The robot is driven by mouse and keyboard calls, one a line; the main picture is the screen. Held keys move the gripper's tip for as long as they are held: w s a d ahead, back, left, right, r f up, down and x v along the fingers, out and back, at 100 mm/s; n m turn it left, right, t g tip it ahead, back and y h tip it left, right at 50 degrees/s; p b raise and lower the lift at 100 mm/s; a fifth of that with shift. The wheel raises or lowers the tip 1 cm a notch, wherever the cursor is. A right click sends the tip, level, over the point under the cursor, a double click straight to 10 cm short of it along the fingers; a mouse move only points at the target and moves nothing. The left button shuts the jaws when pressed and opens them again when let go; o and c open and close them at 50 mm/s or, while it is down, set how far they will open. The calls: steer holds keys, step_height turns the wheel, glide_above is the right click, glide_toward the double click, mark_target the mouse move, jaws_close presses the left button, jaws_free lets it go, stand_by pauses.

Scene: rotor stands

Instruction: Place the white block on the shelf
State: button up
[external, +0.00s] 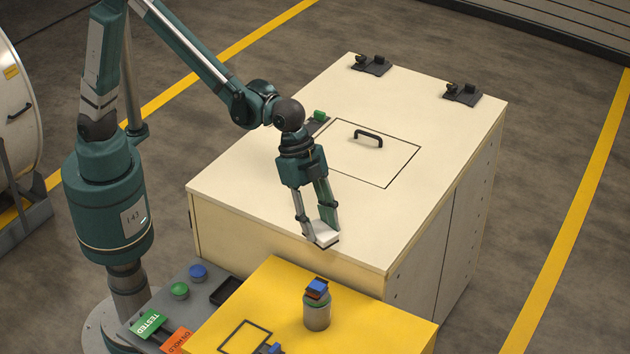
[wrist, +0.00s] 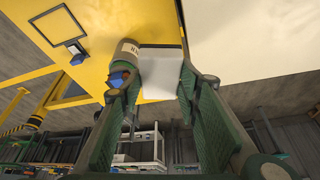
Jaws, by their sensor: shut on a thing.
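The white block (external: 326,235) is between the fingers of my gripper (external: 322,230), which is shut on it. In the external view the gripper points down, with the block over the near edge of the cream cabinet top; its height above that is hard to tell. In the wrist view the pale block (wrist: 160,72) shows between the green finger pads of my gripper (wrist: 161,88), with the yellow surface behind it. A white shelf rack (wrist: 143,145) shows far off in the wrist view; I cannot tell if it is the task's shelf.
The cream cabinet (external: 240,175) has a handled hatch (external: 365,155) and a small green block (external: 320,116). The yellow table (external: 390,325) carries a grey cylinder (external: 317,313) with a blue block (external: 317,287) on top. Green (external: 180,290) and blue (external: 198,271) buttons stand left.

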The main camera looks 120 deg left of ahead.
steer(key=shift+a, duration=0.15)
steer(key=s+a+n+y+p, duration=0.1)
steer(key=a+n+p, duration=0.2)
steer(key=a, duration=1.4)
step_height(320, 180, up, 2)
steer(key=n+g+y+p, duration=0.1)
steer(key=n+y+p, duration=0.4)
steer(key=n, duration=0.4)
glide_above(361, 124)
steer(key=s+d, duration=0.1)
steer(key=h, duration=0.1)
steer(key=shift+s+d+r+p, duration=0.1)
steer(key=shift+s+r+p, duration=0.1)
steer(key=shift+p, duration=0.25)
steer(key=shift+f, duration=0.15)
steer(key=shift+f, duration=2.75)
steer(key=shift+f, duration=2.1)
